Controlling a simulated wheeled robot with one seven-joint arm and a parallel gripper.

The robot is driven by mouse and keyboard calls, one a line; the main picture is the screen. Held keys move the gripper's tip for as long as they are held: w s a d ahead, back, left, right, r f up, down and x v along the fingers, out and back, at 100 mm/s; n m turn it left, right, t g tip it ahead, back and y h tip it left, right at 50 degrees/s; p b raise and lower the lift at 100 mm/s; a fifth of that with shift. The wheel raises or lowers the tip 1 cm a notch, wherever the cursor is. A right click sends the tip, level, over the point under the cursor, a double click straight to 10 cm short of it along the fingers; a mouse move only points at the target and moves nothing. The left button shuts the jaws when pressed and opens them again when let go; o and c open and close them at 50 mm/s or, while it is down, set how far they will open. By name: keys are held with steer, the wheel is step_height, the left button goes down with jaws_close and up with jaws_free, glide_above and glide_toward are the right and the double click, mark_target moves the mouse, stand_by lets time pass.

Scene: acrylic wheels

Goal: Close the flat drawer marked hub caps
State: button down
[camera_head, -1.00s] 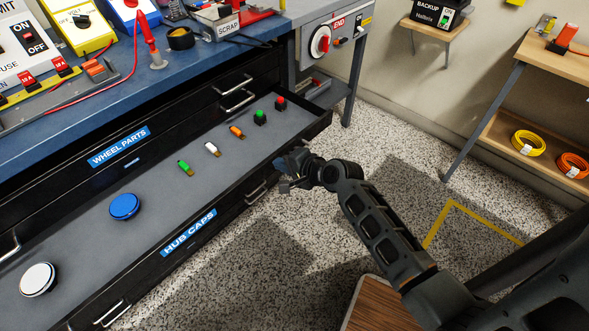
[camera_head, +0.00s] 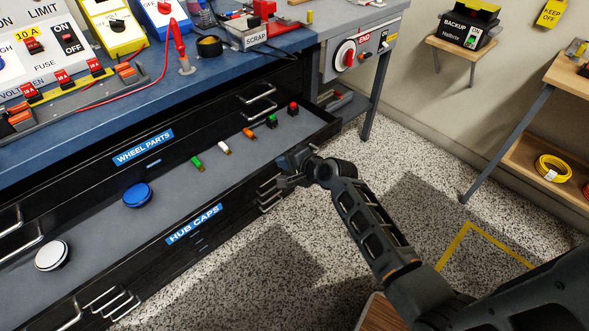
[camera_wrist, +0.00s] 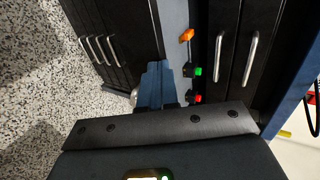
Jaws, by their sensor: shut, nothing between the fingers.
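The flat drawer marked HUB CAPS (camera_head: 194,224) is partly open below the WHEEL PARTS drawer (camera_head: 143,147). Its grey floor holds a blue disc (camera_head: 137,195), a white disc (camera_head: 53,255), and small green, white and orange pieces, with a green and a red button near the right end. My gripper (camera_head: 284,172) is shut and empty at the outer side of the drawer front, right of the label. It looks very close to the front; contact is hard to tell. In the wrist view the shut fingers (camera_wrist: 157,75) overlap the drawer edge.
The blue workbench top (camera_head: 200,75) above carries meters, fuses and a scrap tray (camera_head: 255,38). Lower drawer handles (camera_head: 269,192) show under the open drawer. Speckled floor (camera_head: 260,260) is clear in front. A shelf with a yellow coil (camera_head: 553,168) stands at right.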

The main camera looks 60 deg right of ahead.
steer(key=w+d+b, duration=0.1)
steer(key=w, duration=0.5)
steer(key=w+d+b, duration=0.2)
steer(key=w, duration=0.4)
steer(key=w+d+b, duration=0.1)
steer(key=w+d, duration=0.1)
steer(key=w, duration=0.5)
steer(key=shift+f+b, duration=0.1)
steer(key=shift+b, duration=0.2)
steer(key=shift+s, duration=0.1)
